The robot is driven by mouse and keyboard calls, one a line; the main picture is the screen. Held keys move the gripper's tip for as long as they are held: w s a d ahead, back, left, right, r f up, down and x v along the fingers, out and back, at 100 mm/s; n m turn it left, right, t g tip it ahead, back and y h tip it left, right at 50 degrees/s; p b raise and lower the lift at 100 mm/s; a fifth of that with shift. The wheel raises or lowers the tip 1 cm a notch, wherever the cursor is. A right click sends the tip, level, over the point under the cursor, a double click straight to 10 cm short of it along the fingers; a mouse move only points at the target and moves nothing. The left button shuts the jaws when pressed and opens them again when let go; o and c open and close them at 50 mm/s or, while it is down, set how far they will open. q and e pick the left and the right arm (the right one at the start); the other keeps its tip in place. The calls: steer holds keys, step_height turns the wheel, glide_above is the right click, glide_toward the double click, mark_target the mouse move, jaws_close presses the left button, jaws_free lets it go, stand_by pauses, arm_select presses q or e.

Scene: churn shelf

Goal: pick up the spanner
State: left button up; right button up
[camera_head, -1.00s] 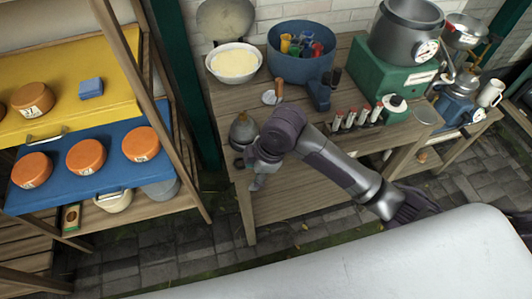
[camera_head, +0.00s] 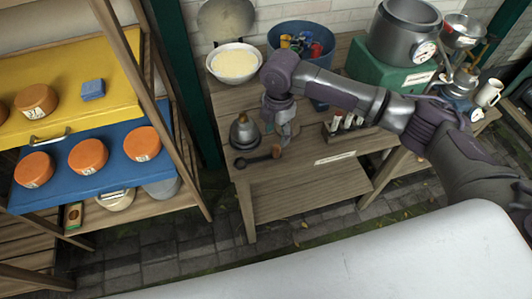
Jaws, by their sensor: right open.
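The spanner (camera_head: 258,158) appears as a dark, long tool lying flat on the wooden table, near its front left corner. Its left end looks ring-shaped, and its right end is a rounded head. My right gripper (camera_head: 286,138) points down just above and to the right of that right end. It is open, with nothing seen between its fingers, and looks apart from the spanner; the exact height gap is hard to tell. My left gripper is not in view.
A grey bell-shaped object (camera_head: 243,134) stands just behind the spanner. A white bowl (camera_head: 234,63), a blue tub (camera_head: 289,34) and a rack of vials (camera_head: 345,124) stand farther back. A shelf with orange cheeses (camera_head: 88,156) is at left.

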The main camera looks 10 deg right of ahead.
mark_target(276, 147)
steer(key=shift+f, duration=0.75)
steer(key=f+p, duration=0.1)
steer(key=f, duration=0.1)
steer(key=s+f+p, duration=0.1)
steer(key=f, duration=0.1)
steer(key=shift+a, duration=0.15)
steer(key=shift+f, duration=0.7)
jaws_close()
steer(key=shift+r, duration=0.15)
